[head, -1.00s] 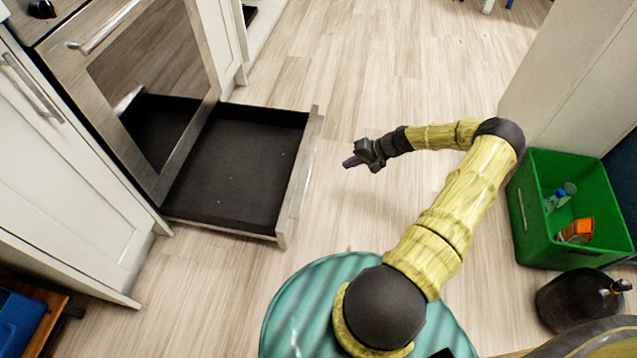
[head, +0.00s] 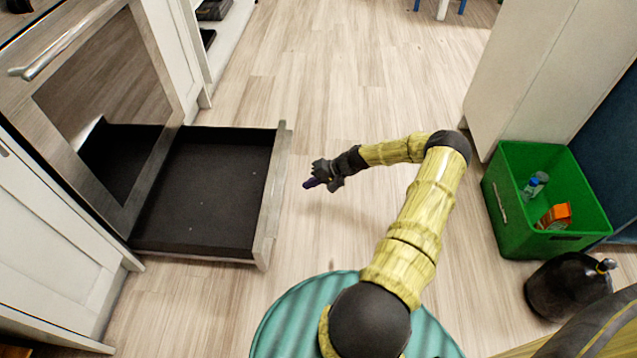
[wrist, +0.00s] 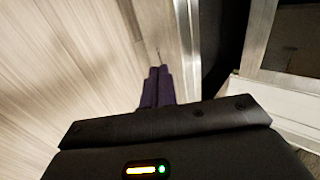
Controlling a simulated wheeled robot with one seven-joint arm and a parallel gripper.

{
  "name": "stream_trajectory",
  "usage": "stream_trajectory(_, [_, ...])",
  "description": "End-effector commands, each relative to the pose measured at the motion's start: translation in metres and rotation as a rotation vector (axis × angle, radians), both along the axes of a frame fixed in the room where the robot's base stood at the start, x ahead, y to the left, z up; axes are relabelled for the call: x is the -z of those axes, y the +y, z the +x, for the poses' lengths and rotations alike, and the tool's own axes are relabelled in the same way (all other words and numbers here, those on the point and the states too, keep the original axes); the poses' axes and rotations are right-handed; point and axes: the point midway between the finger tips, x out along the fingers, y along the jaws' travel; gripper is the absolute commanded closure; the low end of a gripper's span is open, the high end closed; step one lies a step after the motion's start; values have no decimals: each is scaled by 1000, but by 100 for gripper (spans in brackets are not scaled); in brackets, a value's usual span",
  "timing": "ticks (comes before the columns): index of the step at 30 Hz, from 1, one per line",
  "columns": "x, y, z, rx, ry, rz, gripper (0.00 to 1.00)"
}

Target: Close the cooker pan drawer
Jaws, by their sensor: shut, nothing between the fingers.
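The cooker pan drawer (head: 205,195) is pulled out low at the left in the head view, with a dark, empty-looking inside. Its metal front (head: 270,200) faces my gripper. The cooker (head: 110,85) stands behind it with its oven door shut. My gripper (head: 310,184) is shut and empty, just to the right of the drawer front, with a small gap in the head view. In the wrist view the purple fingertips (wrist: 157,85) lie together and point toward the drawer front (wrist: 172,30). Whether they touch it I cannot tell.
A green crate (head: 500,205) with a bottle and an orange carton stands at the right. A dark round jug (head: 560,290) is beside it. White cupboards (head: 55,230) flank the cooker. The wooden floor (head: 330,70) beyond my arm is clear.

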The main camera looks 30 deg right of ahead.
Motion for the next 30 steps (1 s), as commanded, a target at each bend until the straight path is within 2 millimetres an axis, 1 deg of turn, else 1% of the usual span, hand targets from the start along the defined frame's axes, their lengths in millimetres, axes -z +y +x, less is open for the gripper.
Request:
stream_trajectory(1, [12,7,4,-1,-1,1,100])
stream_trajectory(6, [31,25,17,-3,-1,1,100])
stream_trajectory(10, [28,42,28,-3,-1,-2,100])
stream_trajectory(15, [26,53,36,0,0,0,100])
stream_trajectory(30, [23,54,37,4,0,0,100])
